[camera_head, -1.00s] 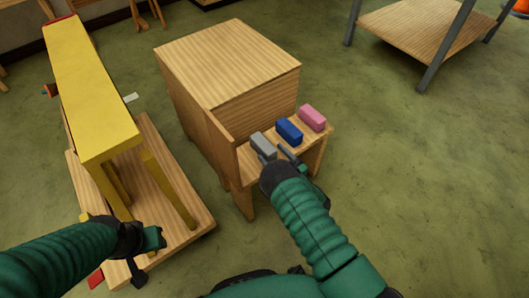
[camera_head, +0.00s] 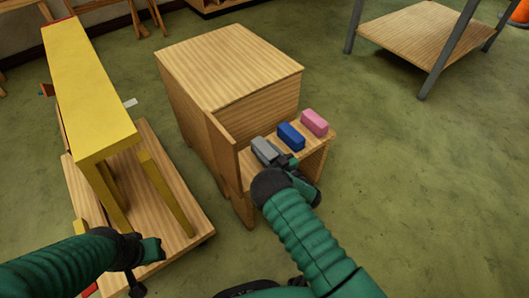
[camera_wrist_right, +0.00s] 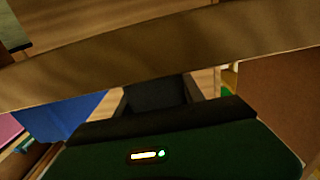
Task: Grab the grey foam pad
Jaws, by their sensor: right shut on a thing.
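The grey foam pad (camera_head: 263,149) is a small block at the left end of a row on the wooden cabinet's low shelf. My right gripper (camera_head: 280,161) is at its near side and shut on it; the fingers are partly hidden by my wrist. In the right wrist view a dark grey block (camera_wrist_right: 155,92) sits between the fingers, in shadow. I cannot tell whether the pad is clear of the shelf. My left gripper (camera_head: 151,264) hangs low at the left, and its finger gap is not clear.
A blue block (camera_head: 291,135) is close to the right of the pad, with a pink block (camera_head: 314,122) beyond it. The wooden cabinet (camera_head: 225,65) rises behind and left of the shelf. A yellow bench (camera_head: 90,90) stands on a wooden platform at left.

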